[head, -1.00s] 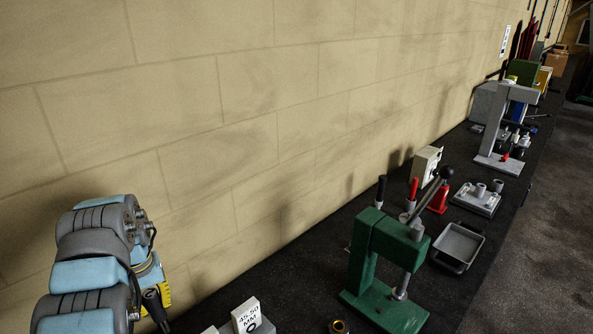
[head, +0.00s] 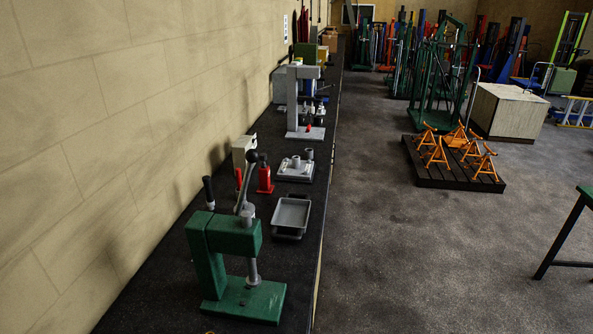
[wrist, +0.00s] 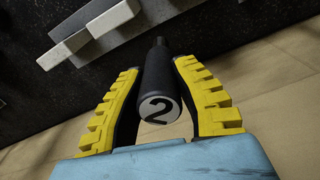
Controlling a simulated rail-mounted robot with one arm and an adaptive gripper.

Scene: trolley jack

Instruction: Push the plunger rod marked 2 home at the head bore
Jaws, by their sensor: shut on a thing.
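The plunger rod marked 2 (wrist: 158,88) is a dark cylinder in the wrist view. My gripper (wrist: 157,68), with yellow ribbed fingers, is shut on the rod, one finger on each side. I cannot pick out the head bore in either view, and nothing visible shows the rod entering a hole.
Pale grey blocks (wrist: 110,17) lie at the wrist view's upper left. In the head view, a green press (head: 232,244), a grey tray (head: 291,213), a red bottle jack (head: 265,179) and a grey block with cylinders (head: 295,168) stand on the dark bench. Open floor lies right.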

